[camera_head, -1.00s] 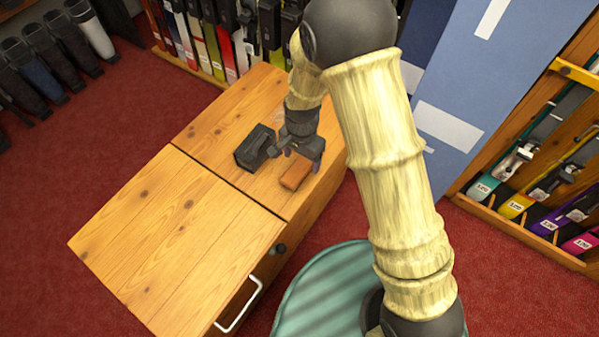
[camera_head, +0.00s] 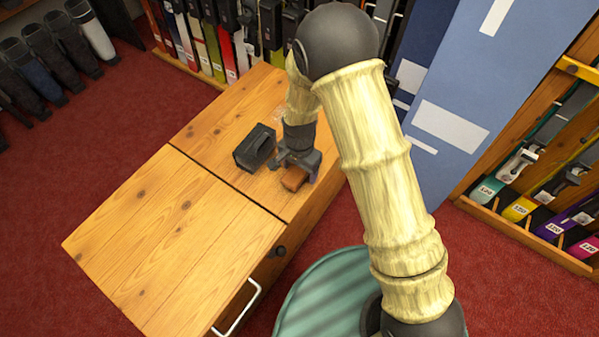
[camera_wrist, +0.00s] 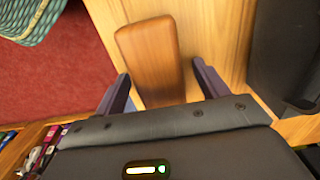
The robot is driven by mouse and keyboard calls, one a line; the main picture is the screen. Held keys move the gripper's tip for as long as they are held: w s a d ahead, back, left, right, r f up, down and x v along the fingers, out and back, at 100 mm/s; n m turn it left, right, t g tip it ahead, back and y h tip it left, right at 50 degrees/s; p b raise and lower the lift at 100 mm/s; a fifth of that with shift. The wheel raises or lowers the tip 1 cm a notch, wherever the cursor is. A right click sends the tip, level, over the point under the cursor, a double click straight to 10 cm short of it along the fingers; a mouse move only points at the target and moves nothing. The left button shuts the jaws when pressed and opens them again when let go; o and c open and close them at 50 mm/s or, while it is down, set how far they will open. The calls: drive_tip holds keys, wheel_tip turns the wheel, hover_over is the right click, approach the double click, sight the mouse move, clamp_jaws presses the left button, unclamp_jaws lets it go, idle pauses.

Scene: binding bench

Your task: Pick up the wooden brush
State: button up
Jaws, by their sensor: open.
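The wooden brush (camera_head: 294,180) is a small reddish-brown block lying on the wooden bench top (camera_head: 180,225), close to its right edge. My gripper (camera_head: 293,169) is low over the brush and hides part of it in the head view. In the wrist view, the brush (camera_wrist: 150,60) lies lengthwise between the two dark fingers of my gripper (camera_wrist: 163,84). The fingers are open, with a gap to the brush on each side. The brush's near end is hidden behind the gripper body.
A dark box-like object (camera_head: 255,148) stands just left of my gripper; it also shows at the right of the wrist view (camera_wrist: 285,50). A drawer handle (camera_head: 238,308) and dark knob (camera_head: 280,251) are on the bench's front. A blue panel (camera_head: 470,90) stands behind. The bench's left half is clear.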

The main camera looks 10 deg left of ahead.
drive_tip(key=shift+d, duration=0.1)
idle(0.3)
drive_tip(key=shift+w, duration=0.1)
drive_tip(key=c, duration=1.1)
wheel_tip(320, 180, up, 10)
drive_tip(key=p, duration=0.3)
drive_tip(key=shift+f, duration=0.2)
drive_tip(key=shift+r, duration=0.3)
